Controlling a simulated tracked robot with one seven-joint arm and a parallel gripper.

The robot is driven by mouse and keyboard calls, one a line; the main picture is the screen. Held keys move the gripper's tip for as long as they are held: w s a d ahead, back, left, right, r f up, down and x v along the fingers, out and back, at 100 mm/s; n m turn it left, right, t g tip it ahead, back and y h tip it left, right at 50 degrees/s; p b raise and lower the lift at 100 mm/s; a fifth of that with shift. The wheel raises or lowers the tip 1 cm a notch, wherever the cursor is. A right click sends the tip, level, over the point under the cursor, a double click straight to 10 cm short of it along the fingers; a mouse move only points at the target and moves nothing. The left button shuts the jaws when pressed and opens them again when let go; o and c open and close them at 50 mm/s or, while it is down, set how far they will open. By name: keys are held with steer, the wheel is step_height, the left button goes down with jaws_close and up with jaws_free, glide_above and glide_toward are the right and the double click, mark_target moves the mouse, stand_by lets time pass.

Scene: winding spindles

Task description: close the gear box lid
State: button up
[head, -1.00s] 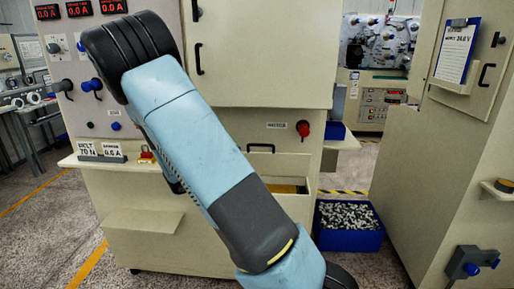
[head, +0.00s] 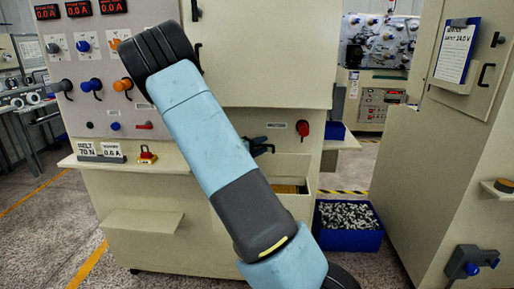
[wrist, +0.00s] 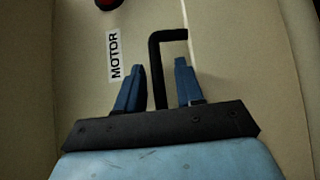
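No part in view is labelled as the gear box lid. On the beige machine front, a panel marked MOTOR (head: 277,125) carries a black bar handle (wrist: 155,70). Below it is a recess or drawer with a yellowish-brown inside (head: 288,188), partly hidden by my arm. My gripper (head: 260,146) is at the handle. In the wrist view my gripper (wrist: 158,80) is open, with its two blue fingers on either side of the handle's bar. A gap shows between the bar and the right finger. A pale seam runs past the handle's end.
A red knob (head: 303,130) sticks out right of the MOTOR label. A shelf with a red and yellow button (head: 147,155) is at left. A blue bin of small parts (head: 348,220) stands on the floor at right, beside a tall cabinet (head: 430,150).

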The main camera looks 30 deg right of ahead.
jaws_close()
stand_by(0.4)
